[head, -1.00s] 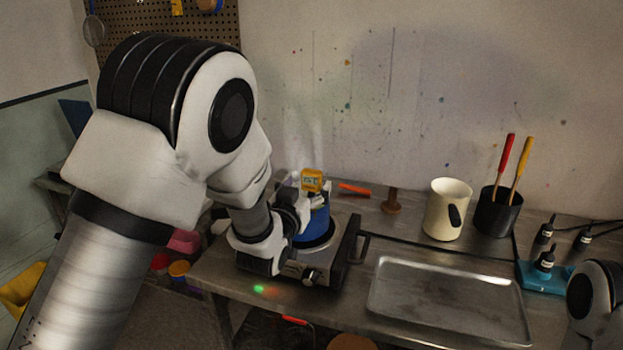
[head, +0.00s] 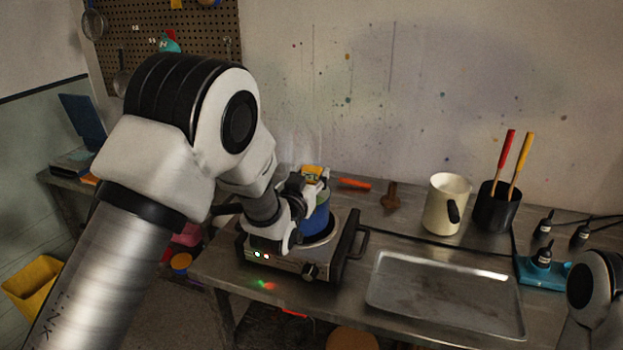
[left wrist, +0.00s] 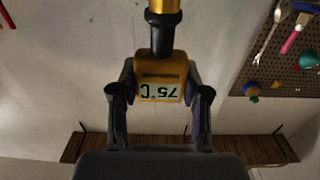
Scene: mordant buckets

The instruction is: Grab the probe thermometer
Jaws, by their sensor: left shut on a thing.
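The yellow probe thermometer (head: 313,172) is at the top of the blue pot (head: 317,220) on the hot plate (head: 289,263). My left gripper (head: 314,181) is shut on its yellow head. In the left wrist view the thermometer (left wrist: 162,70) sits between the two fingers of the left gripper (left wrist: 160,94), and its display reads 75°C upside down. In the head view my left arm and wrist hide part of the pot and hot plate. I cannot tell whether the probe's tip is still in the pot. My right gripper is out of view.
An orange-red stick (head: 354,184) and a brown wooden piece (head: 390,195) lie behind the hot plate. To the right stand a cream mug (head: 446,205), a black cup (head: 496,210) of tools and a teal holder (head: 543,272). An empty metal tray (head: 445,295) lies in front.

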